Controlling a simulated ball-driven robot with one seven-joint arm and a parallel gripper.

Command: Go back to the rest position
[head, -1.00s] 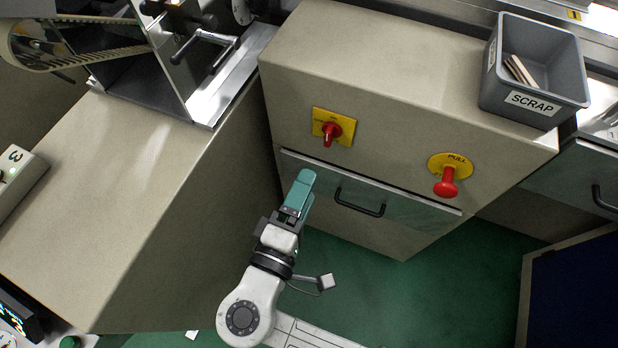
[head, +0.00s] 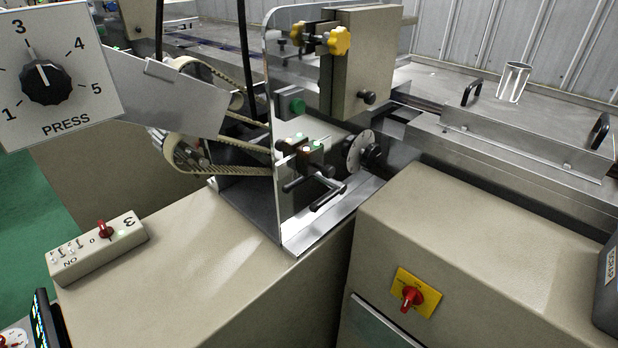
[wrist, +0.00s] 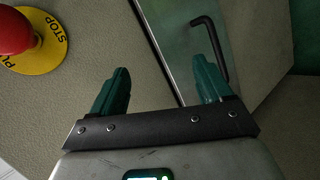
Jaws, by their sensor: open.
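My gripper (wrist: 160,92) shows in the wrist view with its two teal fingers spread apart and nothing between them. It faces the beige cabinet front (wrist: 90,20), near the edge of a metal drawer front (wrist: 190,30) with a black handle (wrist: 215,45). A red stop knob (wrist: 14,32) on a yellow plate (wrist: 40,50) is to the left of the fingers, apart from them. In the head view my gripper and arm are out of sight.
The head view shows a wrapping machine with a clear guard (head: 290,235), a T-handle (head: 318,185) and belts (head: 190,160). A PRESS dial (head: 45,82) is at upper left. A switch box (head: 97,245) sits on the beige housing. A red switch (head: 412,296) is at lower right.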

